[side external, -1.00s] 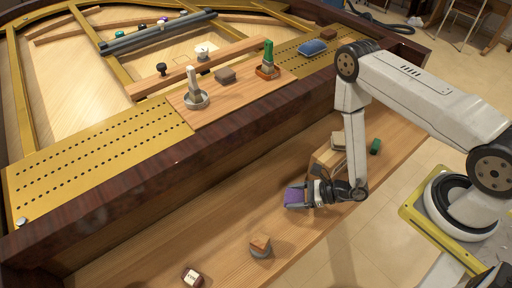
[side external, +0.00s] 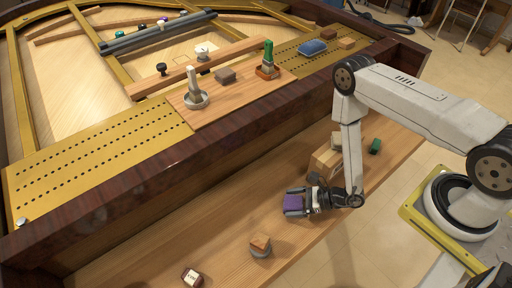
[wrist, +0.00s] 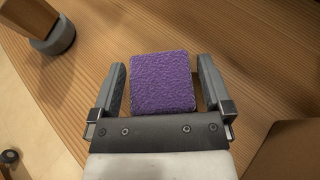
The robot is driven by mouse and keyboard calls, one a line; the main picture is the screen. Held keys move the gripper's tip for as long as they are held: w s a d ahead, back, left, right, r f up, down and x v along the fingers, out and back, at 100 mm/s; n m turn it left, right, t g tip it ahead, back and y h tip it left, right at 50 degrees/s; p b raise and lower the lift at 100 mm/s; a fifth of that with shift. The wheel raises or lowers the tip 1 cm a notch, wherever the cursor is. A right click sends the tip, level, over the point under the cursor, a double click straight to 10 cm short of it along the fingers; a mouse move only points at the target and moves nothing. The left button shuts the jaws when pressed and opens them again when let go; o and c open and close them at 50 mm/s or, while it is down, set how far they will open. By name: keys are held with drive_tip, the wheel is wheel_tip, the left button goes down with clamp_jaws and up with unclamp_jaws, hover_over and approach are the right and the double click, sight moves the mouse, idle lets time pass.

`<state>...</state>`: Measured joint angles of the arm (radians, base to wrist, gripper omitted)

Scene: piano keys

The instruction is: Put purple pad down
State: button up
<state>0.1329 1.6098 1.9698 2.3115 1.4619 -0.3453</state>
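The purple pad (wrist: 162,82) lies between the two fingers of my gripper (wrist: 160,88) in the wrist view, close to the palm. A narrow gap shows between the pad and each finger, so the fingers look open around it. In the side view the purple pad (side external: 293,203) is at the tip of my gripper (side external: 296,203), low over the wooden ledge (side external: 215,225) in front of the piano. I cannot tell if the pad's underside rests flat on the wood.
A wooden block on a grey round base (side external: 260,246) and a small white-topped block (side external: 192,277) stand nearer the front. A wooden box (side external: 325,160) is close behind my gripper, with a green cylinder (side external: 375,146) beyond.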

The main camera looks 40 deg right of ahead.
drive_tip(key=shift+r, duration=0.15)
drive_tip(key=shift+d, duration=0.1)
drive_tip(key=shift+v, duration=5.95)
drive_tip(key=shift+r, duration=0.1)
drive_tip(key=shift+r, duration=0.1)
